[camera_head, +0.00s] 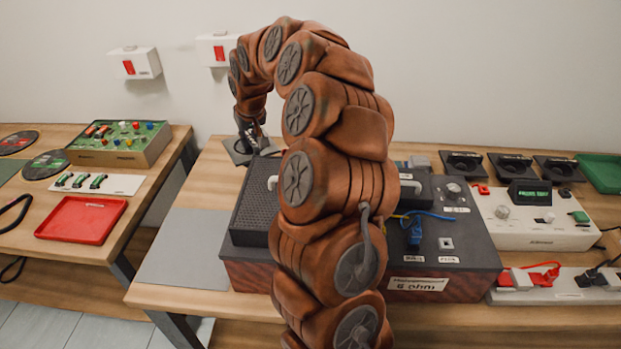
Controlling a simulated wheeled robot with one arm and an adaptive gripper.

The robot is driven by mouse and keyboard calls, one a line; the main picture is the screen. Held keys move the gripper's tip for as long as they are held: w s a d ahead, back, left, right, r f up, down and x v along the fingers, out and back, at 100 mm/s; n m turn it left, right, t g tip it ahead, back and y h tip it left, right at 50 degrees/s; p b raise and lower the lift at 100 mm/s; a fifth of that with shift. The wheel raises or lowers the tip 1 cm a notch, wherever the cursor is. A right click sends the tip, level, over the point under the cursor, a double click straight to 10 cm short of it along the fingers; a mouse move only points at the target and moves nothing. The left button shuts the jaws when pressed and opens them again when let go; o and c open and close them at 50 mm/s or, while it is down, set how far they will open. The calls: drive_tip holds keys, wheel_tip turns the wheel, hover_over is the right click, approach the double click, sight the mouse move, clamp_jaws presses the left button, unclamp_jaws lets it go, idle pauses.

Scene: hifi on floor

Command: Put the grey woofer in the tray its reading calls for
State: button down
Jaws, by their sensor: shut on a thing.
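My gripper (251,143) is at the far left of the bench, behind the black grille box, pointing down. It is shut on a grey square piece (236,152), which looks like the grey woofer; the fingers and arm hide part of it. A red tray (82,220) lies empty on the left table. A green tray (603,172) sits at the far right edge, partly out of frame. A white meter (535,230) has a small display (529,193) with green text, too small to read surely.
Several dark square speaker units, one here (512,166), stand in a row at the back right. A dark box (450,262) with an ohm label, cables and switches fills the middle. A grey mat (182,252) is bare. A gap separates the tables.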

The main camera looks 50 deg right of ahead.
drive_tip(key=s+d+m+b, duration=0.1)
drive_tip(key=s+d, duration=0.3)
drive_tip(key=d, duration=0.4)
drive_tip(key=s+d+m+b, duration=0.1)
drive_tip(key=s+d, duration=0.3)
drive_tip(key=d, duration=0.5)
drive_tip(key=shift+h, duration=0.4)
drive_tip(key=shift+w+a+f+p, duration=0.15)
drive_tip(key=shift+f+p, duration=0.3)
drive_tip(key=shift+f, duration=2.2)
drive_tip(key=shift+w+a+f+p, duration=0.15)
drive_tip(key=shift+f+p, duration=0.25)
drive_tip(key=shift+f, duration=2.2)
drive_tip(key=shift+d+f, duration=0.1)
drive_tip(key=shift+f, duration=0.05)
drive_tip(key=c, duration=1.2)
unclamp_jaws()
drive_tip(key=shift+g, duration=0.3)
drive_tip(key=shift+o, duration=0.2)
